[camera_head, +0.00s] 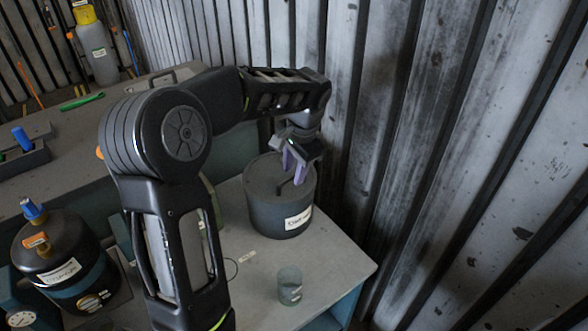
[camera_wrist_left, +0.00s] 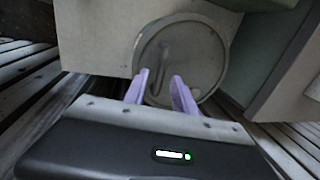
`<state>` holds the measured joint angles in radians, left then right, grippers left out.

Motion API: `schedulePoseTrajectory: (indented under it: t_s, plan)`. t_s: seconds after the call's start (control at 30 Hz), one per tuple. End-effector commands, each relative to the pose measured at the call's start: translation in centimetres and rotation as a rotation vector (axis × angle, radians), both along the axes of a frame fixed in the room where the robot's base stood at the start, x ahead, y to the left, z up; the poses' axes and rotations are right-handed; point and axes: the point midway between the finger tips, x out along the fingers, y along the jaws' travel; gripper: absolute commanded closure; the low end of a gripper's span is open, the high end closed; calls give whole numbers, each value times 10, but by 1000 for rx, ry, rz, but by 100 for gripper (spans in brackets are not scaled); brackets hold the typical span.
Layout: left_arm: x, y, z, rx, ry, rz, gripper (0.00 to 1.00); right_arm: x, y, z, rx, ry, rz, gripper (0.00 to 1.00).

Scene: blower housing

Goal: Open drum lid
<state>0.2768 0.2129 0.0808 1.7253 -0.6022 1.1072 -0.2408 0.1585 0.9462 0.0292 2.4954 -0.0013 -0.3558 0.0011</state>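The drum (camera_head: 272,212) is a dark grey cylinder with a white label, standing upright on the table near the corrugated wall. Its round lid (camera_head: 262,176) is on top and has a bar handle; in the left wrist view the lid (camera_wrist_left: 203,62) and the handle (camera_wrist_left: 163,62) show from above. My right gripper is in neither view.
A small clear cup (camera_head: 289,286) stands on the table (camera_head: 335,262) in front of the drum. A dark container (camera_head: 62,262) with blue and orange tops stands at the left. The corrugated wall (camera_head: 440,130) is close on the right. The table's right front area is mostly clear.

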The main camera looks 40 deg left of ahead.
Motion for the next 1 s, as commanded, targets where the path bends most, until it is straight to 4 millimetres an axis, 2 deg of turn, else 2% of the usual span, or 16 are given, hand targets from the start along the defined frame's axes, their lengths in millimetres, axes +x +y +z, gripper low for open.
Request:
schedulePoseTrajectory:
  t_s: [0.33, 0.73, 1.0]
  plan:
    - [0, 1, -6, 0, -1, 0, 67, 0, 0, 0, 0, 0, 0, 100]
    - [0, 1, -5, 0, -1, 0, 100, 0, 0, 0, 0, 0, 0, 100]
    - [0, 1, -5, 0, -1, 0, 100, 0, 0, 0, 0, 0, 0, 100]
